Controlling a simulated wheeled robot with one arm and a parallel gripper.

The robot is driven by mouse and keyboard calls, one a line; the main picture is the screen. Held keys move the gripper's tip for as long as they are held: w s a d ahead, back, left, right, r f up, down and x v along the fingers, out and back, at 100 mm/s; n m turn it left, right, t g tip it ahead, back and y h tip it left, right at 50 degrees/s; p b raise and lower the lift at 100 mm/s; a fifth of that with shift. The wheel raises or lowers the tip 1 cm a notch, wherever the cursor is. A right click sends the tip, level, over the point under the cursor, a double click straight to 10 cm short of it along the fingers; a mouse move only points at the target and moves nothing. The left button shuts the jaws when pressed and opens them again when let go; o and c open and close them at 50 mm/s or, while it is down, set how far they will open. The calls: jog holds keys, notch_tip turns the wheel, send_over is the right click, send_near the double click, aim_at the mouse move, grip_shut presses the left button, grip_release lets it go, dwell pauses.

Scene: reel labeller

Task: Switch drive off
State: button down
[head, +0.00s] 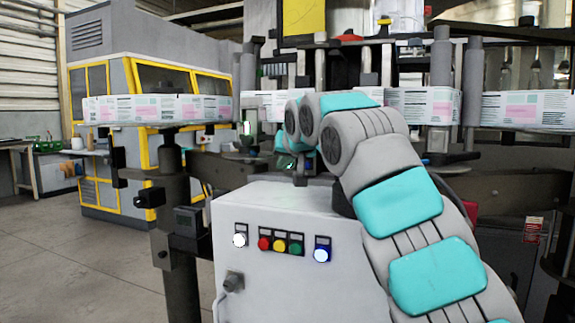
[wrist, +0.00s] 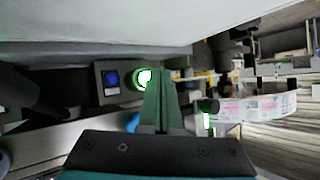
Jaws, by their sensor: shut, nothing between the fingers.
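In the wrist view a small grey control box (wrist: 108,72) carries a blue button (wrist: 112,78) and, beside it, a green-ringed, brightly lit button (wrist: 143,79). My gripper (wrist: 160,74) is shut and empty. Its dark green fingertips are just right of the lit button and overlap its edge; I cannot tell whether they touch it. In the head view my gripper (head: 287,163) is small, dark and partly hidden by my arm, above the cabinet's back edge. I cannot read any label naming the drive switch.
A light grey cabinet (head: 290,210) in front has a lit white button (head: 240,240), red, yellow and green buttons (head: 280,246), and a lit blue-rimmed button (head: 321,255). Printed label strips (head: 160,108) run across behind my arm. A yellow-framed machine (head: 150,75) stands back left, with open floor before it.

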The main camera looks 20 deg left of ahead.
jog(key=shift+w+p, duration=0.3)
jog(key=shift+w, duration=0.15)
jog(key=shift+w+d+p, duration=0.1)
jog(key=shift+w+p, duration=0.2)
jog(key=shift+w, duration=0.15)
dwell(0.8)
jog(key=shift+s, duration=0.1)
jog(key=shift+s+b, duration=0.7)
jog(key=shift+s, duration=0.1)
jog(key=shift+s, duration=0.1)
jog(key=shift+s+f+b, duration=0.15)
jog(key=shift+s+b, duration=0.4)
jog(key=shift+b, duration=0.1)
jog(key=shift+s+a+b, duration=0.15)
jog(key=shift+s+b, duration=0.35)
jog(key=shift+s, duration=0.45)
jog(key=shift+s+a+b, duration=0.1)
jog(key=shift+s+b, duration=0.4)
jog(key=shift+s, duration=0.4)
